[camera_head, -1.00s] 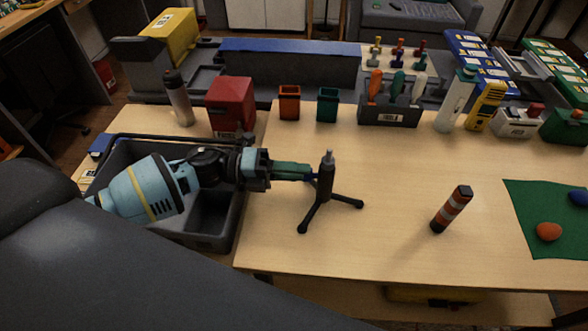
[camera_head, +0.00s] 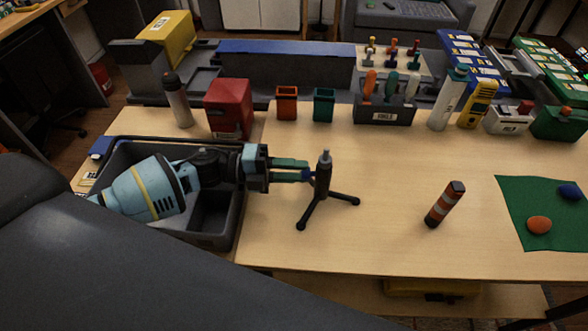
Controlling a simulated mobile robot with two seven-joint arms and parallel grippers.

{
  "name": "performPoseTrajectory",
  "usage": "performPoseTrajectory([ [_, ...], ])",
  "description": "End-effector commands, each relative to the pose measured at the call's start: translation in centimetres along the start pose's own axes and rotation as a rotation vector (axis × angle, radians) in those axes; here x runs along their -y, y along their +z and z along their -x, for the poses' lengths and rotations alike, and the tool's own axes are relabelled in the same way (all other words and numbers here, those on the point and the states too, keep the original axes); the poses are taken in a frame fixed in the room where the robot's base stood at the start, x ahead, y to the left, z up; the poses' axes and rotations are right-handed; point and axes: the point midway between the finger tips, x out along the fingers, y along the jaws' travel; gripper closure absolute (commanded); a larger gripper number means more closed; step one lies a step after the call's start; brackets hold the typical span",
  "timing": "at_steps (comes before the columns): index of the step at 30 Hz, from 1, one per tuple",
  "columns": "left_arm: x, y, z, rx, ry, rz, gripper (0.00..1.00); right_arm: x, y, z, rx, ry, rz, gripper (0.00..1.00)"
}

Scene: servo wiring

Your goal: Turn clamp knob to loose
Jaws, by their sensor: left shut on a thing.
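A black tripod stand (camera_head: 323,182) with a grey tip stands upright on three spread legs on the wooden table (camera_head: 400,225). My left gripper (camera_head: 305,173) reaches in from the left. Its fingers are shut at the left side of the stand's upright, just below the tip, on the clamp knob. The knob itself is mostly hidden between the fingertips, so its turn position cannot be told. My right gripper is not in view.
A grey bin (camera_head: 212,235) lies under my left arm. A green mat (camera_head: 520,205) holds an orange and a blue object. Boxes and tool holders line the back. The table around the tripod is clear.

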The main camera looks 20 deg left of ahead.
Motion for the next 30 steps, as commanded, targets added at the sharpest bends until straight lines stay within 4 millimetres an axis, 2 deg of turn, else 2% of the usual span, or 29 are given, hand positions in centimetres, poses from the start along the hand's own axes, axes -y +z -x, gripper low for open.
performPoseTrajectory([
  [2, 0.0, 0.0, 0.0, 0.0, 0.0, 0.0, 0.95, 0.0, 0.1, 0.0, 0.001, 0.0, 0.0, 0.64],
  [3, 0.0, 0.0, 0.0, 0.0, 0.0, 0.0, 0.71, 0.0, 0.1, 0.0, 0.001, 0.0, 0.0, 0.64],
  [8, 0.0, 0.0, 0.0, 0.0, 0.0, -0.001, 0.51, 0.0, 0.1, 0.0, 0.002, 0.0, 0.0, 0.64],
  [19, -0.1, 0.0, 0.6, 0.001, 0.001, 0.0, 0.51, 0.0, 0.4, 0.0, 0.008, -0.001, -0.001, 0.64],
  [30, -0.4, -0.1, 6.1, 0.001, 0.004, 0.005, 0.51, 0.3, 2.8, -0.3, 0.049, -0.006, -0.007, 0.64],
])
